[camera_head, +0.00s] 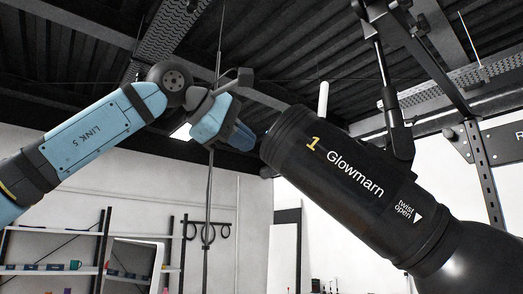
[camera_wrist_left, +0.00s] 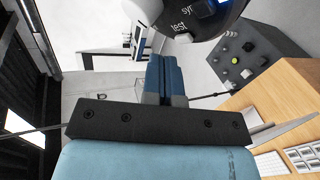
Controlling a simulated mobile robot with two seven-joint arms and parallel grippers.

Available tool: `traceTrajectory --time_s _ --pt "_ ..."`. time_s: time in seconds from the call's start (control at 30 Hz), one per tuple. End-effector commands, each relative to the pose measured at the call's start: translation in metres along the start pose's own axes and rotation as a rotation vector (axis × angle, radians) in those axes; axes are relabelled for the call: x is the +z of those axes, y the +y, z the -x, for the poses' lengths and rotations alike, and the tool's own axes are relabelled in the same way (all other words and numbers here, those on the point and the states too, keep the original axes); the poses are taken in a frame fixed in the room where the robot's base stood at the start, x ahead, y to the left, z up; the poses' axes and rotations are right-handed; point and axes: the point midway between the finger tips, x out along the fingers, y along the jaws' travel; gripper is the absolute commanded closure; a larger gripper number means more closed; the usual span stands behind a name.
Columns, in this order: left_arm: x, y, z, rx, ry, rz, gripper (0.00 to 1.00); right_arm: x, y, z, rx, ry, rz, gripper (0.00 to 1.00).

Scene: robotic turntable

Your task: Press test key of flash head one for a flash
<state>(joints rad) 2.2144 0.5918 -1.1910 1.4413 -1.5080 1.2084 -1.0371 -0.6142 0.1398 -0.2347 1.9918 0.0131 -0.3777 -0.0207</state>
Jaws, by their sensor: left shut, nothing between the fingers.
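Flash head one (camera_head: 340,175) is a large black cylinder marked "1 Glowmarn", tilted in the head view. Its rear panel (camera_wrist_left: 207,12) is in the top of the left wrist view, partly cut off, with the labels "syr" and "test". The test key (camera_wrist_left: 183,38) is a small pale button by the word "test". My left gripper (camera_head: 246,140) is shut and empty, close to the rear end of the head. In the left wrist view its blue fingertips (camera_wrist_left: 162,60) are together, just below and left of the key. I cannot tell if they touch the panel. My right gripper is out of view.
A dark box with knobs (camera_wrist_left: 245,58) and a wooden surface (camera_wrist_left: 262,100) are at the right in the left wrist view. A black support arm (camera_head: 395,115) holds the flash head from above. Shelves (camera_head: 50,270) stand along the back wall.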

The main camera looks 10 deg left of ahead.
Motion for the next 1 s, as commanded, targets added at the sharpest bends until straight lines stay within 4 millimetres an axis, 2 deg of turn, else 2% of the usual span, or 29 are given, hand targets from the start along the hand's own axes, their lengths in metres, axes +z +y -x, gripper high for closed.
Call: traceTrajectory --time_s 1.0 --pt "0.0062 -0.0067 -0.009 0.0 0.0 -0.001 1.0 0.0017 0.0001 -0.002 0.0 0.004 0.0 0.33"
